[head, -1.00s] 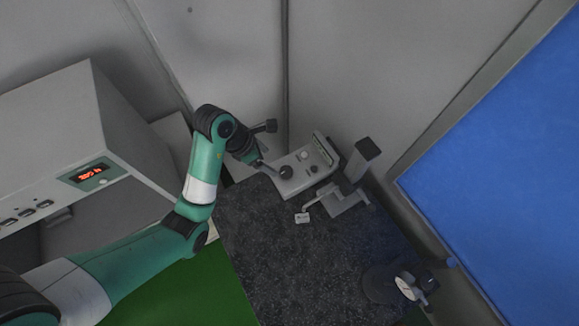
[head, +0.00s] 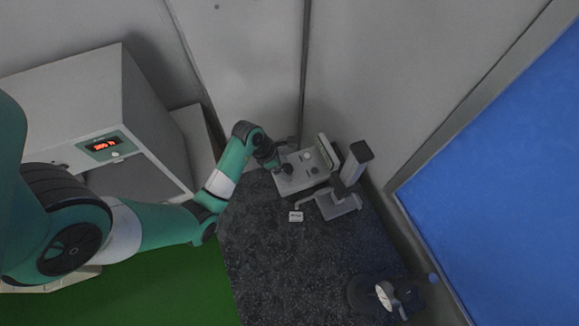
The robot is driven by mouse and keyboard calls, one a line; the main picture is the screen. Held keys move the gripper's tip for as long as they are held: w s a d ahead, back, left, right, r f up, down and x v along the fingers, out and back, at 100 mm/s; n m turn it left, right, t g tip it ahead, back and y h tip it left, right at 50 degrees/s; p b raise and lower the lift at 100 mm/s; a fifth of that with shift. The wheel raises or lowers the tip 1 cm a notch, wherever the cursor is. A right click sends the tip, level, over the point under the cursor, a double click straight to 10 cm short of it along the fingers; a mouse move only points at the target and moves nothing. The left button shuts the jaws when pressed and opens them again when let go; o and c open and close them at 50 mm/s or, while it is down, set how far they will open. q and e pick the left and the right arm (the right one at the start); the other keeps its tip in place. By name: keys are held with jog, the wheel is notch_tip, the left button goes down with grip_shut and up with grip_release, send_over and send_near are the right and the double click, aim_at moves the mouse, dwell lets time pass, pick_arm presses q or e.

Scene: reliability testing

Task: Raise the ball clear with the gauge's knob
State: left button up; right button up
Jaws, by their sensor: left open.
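A dial gauge (head: 384,296) with a pale round face stands at the lower right of the dark speckled worktop, on a dark round base. Its knob and the ball are too small or too dark to tell apart. My left gripper (head: 284,169) is open, well away from the gauge, at the far end of the worktop. It is over the left part of a light grey box with knobs (head: 309,168), by a dark knob. I cannot tell if it touches that knob. My right gripper is not in view.
A grey stand with a dark-topped column (head: 355,162) is right of the knob box. The middle of the dark worktop (head: 290,265) is clear. A white cabinet with a red display (head: 103,145) stands left.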

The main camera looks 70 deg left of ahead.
pick_arm(q)
jog(key=shift+c, duration=0.2)
grip_shut()
jog(key=shift+m, duration=0.4)
jog(key=m, duration=0.1)
jog(key=m+h, duration=0.1)
jog(key=m, duration=0.1)
jog(key=shift+a+h, duration=0.2)
jog(key=shift+h, duration=0.1)
jog(key=shift+w+m+g+h, duration=0.1)
jog(key=shift+m+g+h, duration=0.35)
jog(key=shift+m, duration=0.95)
jog(key=shift+w+m+g+h, duration=0.1)
jog(key=shift+m+g+h, duration=0.3)
jog(key=shift+m, duration=1)
jog(key=shift+o, duration=0.2)
grip_release()
